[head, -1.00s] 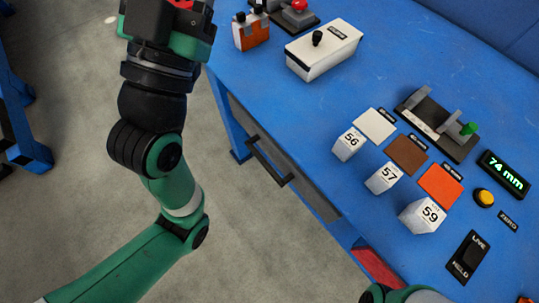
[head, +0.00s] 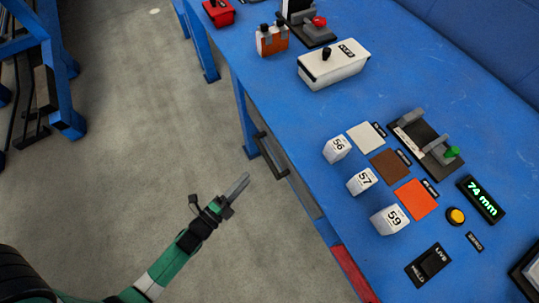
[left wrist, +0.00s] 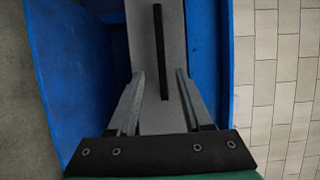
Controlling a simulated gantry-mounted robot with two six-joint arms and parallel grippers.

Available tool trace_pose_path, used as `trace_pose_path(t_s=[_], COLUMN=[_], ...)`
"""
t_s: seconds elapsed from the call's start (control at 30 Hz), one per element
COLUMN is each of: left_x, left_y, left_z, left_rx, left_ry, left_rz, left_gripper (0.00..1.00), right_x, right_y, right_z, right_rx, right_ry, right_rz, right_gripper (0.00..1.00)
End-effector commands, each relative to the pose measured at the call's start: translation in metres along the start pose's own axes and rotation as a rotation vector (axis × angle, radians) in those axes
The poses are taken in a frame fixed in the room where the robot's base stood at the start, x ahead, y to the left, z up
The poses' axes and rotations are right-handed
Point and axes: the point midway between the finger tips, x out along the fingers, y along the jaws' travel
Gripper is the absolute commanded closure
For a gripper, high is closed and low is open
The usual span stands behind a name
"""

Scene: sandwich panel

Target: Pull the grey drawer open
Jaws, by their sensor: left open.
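The grey drawer (head: 303,196) sits under the blue table's front edge, with a black bar handle (head: 269,156). It looks shut. In the left wrist view, the grey drawer front (left wrist: 142,25) fills the middle and its dark handle (left wrist: 161,50) runs lengthwise. My left gripper (head: 242,182) is to the lower left of the handle, apart from it, its fingers pointing up and right towards the table. In the left wrist view my left gripper (left wrist: 160,73) is open and empty, one finger on each side of the handle's line. My right gripper is out of view.
The blue table (head: 290,115) holds a white box (head: 334,66), several white numbered blocks, coloured pads and a gauge. The floor (head: 150,130) in front of the drawer is clear.

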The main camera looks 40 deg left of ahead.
Motion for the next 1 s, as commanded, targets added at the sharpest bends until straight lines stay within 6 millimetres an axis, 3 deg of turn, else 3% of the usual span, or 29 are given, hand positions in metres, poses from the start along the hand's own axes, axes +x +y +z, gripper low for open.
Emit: trace_pose_path(t_s=[0.5,0.63,0.9,1.0], left_x=[0.100,0.111,0.113,0.113], left_y=[0.000,-0.001,-0.002,-0.002], left_z=[0.000,0.000,0.000,0.000], left_rx=[-0.002,-0.002,-0.002,-0.002], left_ry=[0.001,0.000,0.000,0.000], left_rz=[-0.006,-0.003,-0.002,-0.002], left_gripper=[0.50,0.50,0.50,0.68], right_x=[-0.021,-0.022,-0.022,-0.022], right_y=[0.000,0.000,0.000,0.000], right_z=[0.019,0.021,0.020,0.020], right_rx=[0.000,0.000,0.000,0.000], right_ry=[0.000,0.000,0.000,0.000], right_rz=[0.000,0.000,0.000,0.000], right_gripper=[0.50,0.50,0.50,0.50])
